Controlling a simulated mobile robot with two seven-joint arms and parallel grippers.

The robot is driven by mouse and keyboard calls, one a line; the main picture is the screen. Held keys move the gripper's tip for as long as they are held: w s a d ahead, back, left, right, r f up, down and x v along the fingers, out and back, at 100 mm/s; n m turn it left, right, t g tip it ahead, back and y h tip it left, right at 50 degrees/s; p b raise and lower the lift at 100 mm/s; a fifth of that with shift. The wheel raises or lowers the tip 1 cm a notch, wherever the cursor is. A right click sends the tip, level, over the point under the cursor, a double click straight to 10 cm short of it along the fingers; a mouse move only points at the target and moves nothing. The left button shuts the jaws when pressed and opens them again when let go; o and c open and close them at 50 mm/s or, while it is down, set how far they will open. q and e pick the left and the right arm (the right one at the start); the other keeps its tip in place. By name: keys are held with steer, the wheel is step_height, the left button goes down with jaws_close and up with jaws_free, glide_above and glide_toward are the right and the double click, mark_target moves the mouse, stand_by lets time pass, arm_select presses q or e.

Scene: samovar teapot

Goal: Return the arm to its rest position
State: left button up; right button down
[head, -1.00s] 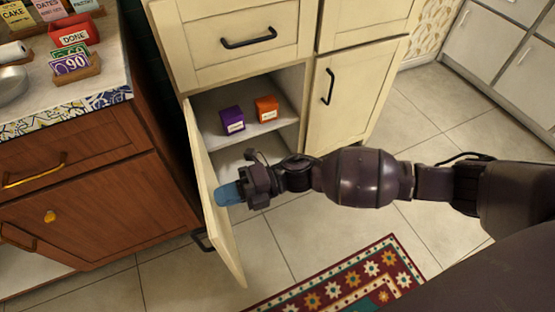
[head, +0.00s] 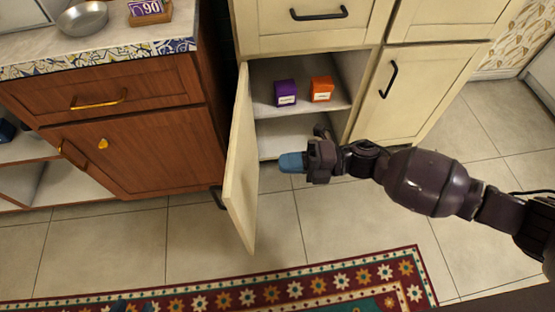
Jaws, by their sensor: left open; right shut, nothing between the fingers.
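My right arm comes in from the right, and its gripper (head: 291,162) with blue fingertips is shut and empty. It points left in front of the open cream cabinet, below the shelf and just right of the open door (head: 242,165). I cannot tell if it touches the door. My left gripper (head: 132,306) barely shows at the bottom edge over the rug, as dark blue tips; it is open and mostly cut off by the frame.
A purple box (head: 286,93) and an orange box (head: 321,89) stand on the cabinet shelf (head: 265,112). A brown wooden counter (head: 150,150) stands left of the open door. A patterned rug (head: 340,283) lies on the tiled floor. The floor left of the door is clear.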

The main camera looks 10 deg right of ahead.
arm_select(q)
steer(key=shift+s+a+f+p, duration=0.15)
steer(key=shift+s+a+p, duration=0.15)
steer(key=shift+a, duration=0.1)
arm_select(e)
steer(key=s+d, duration=0.1)
steer(key=d, duration=0.6)
steer(key=shift+d, duration=0.25)
arm_select(q)
steer(key=shift+w, duration=0.1)
